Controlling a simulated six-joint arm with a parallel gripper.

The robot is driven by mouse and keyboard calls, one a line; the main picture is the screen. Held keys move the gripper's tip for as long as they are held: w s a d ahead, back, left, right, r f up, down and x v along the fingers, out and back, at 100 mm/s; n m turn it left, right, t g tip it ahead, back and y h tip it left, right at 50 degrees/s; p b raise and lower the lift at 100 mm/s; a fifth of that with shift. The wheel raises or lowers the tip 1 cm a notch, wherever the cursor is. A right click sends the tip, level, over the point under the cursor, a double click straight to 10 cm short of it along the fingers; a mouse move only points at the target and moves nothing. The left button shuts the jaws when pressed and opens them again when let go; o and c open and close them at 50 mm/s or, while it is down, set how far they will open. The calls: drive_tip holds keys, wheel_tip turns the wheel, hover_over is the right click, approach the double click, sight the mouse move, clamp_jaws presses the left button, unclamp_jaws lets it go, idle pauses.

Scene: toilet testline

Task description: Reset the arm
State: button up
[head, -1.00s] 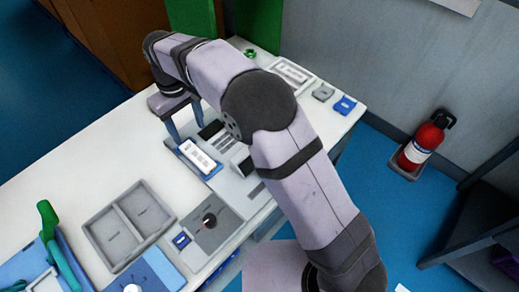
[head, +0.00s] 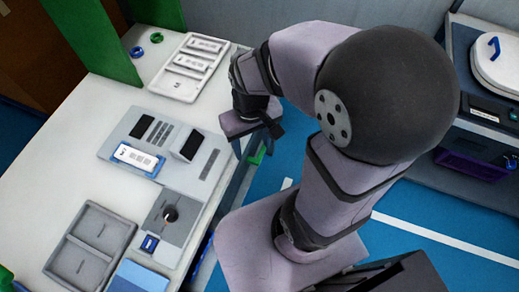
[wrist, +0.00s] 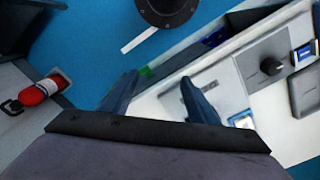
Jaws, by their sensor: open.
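My gripper (head: 257,146) points down beside the front edge of the white table (head: 60,150), right of the grey test panel (head: 190,140). In the wrist view my gripper (wrist: 158,88) has its two dark blue fingers spread apart, with nothing between them. The arm is bent, with its large dark joint high in the head view. A white labelled device (head: 136,157) lies in a blue holder on the panel, apart from the gripper. The fingertips are partly hidden in the head view.
A white tray with labelled pieces (head: 190,66) stands at the back of the table. A two-compartment grey tray (head: 91,250) and a black knob (head: 170,214) are nearer. A fire extinguisher (wrist: 40,92) shows in the wrist view. Blue floor (head: 294,130) lies beside the table.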

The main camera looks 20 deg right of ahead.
drive_tip(key=shift+s+d+f+m, duration=0.2)
drive_tip(key=shift+s+d, duration=0.1)
drive_tip(key=shift+s, duration=0.25)
drive_tip(key=shift+s+d+f+m, duration=0.1)
drive_tip(key=shift+s+d+f, duration=0.15)
drive_tip(key=shift+s, duration=0.3)
idle(0.7)
wheel_tip(320, 180, down, 12)
drive_tip(key=b, duration=1.2)
drive_tip(key=shift+f+b, duration=0.2)
drive_tip(key=shift+b, duration=0.1)
drive_tip(key=shift+a+r, duration=0.1)
drive_tip(key=shift+r, duration=0.05)
drive_tip(key=shift+c, duration=0.9)
